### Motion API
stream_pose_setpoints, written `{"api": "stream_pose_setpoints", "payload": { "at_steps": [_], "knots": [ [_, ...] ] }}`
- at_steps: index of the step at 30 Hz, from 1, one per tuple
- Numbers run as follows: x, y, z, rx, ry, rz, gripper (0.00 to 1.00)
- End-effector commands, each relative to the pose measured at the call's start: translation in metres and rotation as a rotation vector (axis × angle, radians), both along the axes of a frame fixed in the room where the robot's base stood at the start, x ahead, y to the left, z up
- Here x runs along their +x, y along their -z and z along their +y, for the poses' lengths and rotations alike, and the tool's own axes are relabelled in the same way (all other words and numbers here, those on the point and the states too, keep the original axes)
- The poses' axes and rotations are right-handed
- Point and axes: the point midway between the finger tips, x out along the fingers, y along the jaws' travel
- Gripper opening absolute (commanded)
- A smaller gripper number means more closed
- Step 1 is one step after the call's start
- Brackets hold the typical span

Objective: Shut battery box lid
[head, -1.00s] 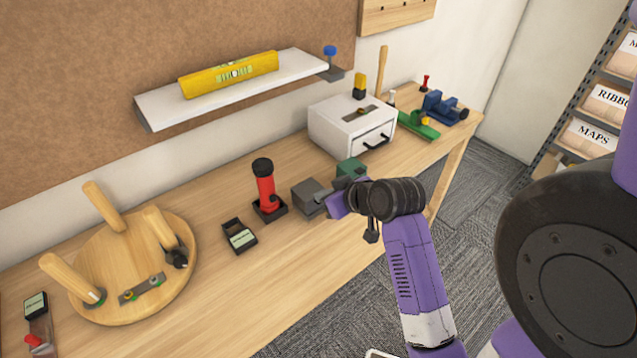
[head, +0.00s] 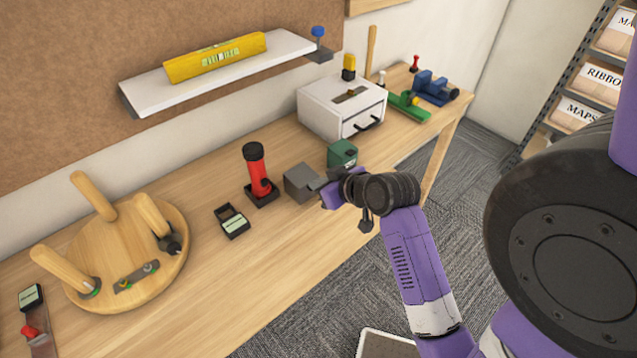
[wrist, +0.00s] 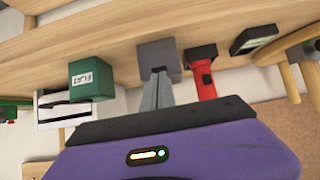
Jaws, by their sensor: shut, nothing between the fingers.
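A small grey box (head: 300,183), which I take for the battery box, stands on the wooden workbench between the red flashlight and the green box. The grey box (wrist: 160,58) also shows in the wrist view, straight beyond my fingertips. My gripper (wrist: 157,80) is shut and empty, with its fingers together and pointing at the box's near side. In the head view my gripper (head: 321,187) is at the right front of the box, partly hiding it. I cannot tell whether the fingertips touch it, nor clearly how its lid sits.
A green box (head: 342,152) labelled FLAT in the wrist view stands close right of the grey box. A red flashlight (head: 258,172) stands in a holder to the left. A small dark tray (head: 231,221), white drawer unit (head: 325,112) and round wooden board (head: 85,262) are also on the bench.

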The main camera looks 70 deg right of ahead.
Motion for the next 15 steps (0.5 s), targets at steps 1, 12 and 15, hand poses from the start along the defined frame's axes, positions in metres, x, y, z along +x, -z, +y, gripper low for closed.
{"api": "stream_pose_setpoints", "payload": {
  "at_steps": [1, 12, 15],
  "knots": [
    [-0.013, 0.029, 0.005, 0.044, 0.007, 0.055, 0.00],
    [-0.014, 0.021, 0.004, 0.045, 0.009, 0.055, 0.00],
    [-0.014, 0.016, 0.005, 0.045, 0.008, 0.055, 0.00]
  ]
}}
